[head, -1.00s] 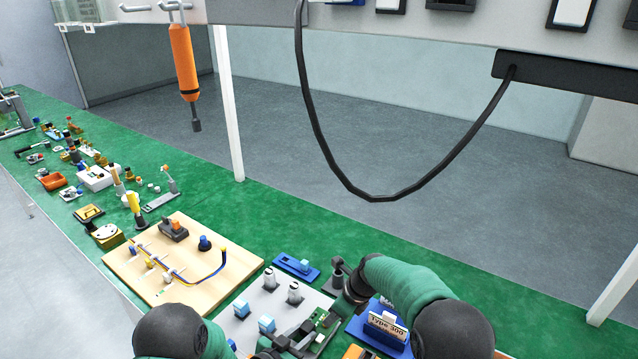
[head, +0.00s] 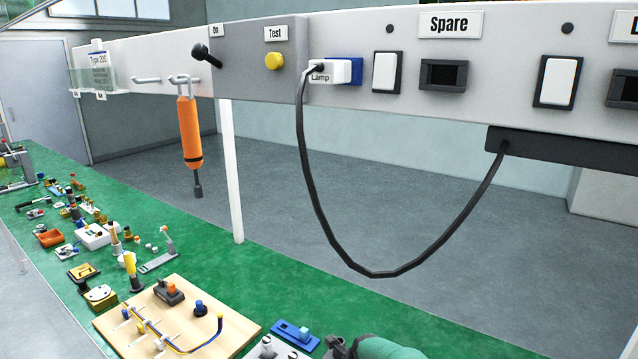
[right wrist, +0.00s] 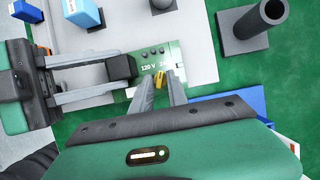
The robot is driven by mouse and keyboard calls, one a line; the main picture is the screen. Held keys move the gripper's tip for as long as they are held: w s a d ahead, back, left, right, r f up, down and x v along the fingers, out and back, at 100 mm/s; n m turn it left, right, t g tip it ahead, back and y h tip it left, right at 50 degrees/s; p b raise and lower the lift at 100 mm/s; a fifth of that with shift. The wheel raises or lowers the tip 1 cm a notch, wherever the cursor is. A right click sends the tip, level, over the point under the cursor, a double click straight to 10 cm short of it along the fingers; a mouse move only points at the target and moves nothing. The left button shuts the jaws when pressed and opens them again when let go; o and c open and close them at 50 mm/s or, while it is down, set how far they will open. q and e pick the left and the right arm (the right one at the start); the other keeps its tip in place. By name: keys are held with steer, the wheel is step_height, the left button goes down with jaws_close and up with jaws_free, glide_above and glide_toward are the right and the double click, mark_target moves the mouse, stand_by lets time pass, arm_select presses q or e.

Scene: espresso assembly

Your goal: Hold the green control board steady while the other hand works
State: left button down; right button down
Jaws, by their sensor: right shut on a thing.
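The green control board (right wrist: 150,58), printed "120 V", lies over the grey plate in the right wrist view. My left gripper (right wrist: 128,80) comes from the left with its fingertips at the board's left end. A dark block sits at its upper fingertip; whether the fingers clamp the board is unclear. The fingertips partly hide this part.
A dark post on a base (right wrist: 250,30) stands right of the board. A light blue block (right wrist: 80,12) stands on the grey plate (right wrist: 200,45). A wooden wiring board (head: 180,325) lies on the green bench. An orange screwdriver (head: 189,135) and a black cable (head: 330,240) hang above.

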steer(key=shift+m, duration=0.8)
steer(key=shift+s+a, duration=0.1)
steer(key=c, duration=1.3)
jaws_free()
steer(key=shift+v, duration=2.5)
steer(key=shift+s, duration=0.15)
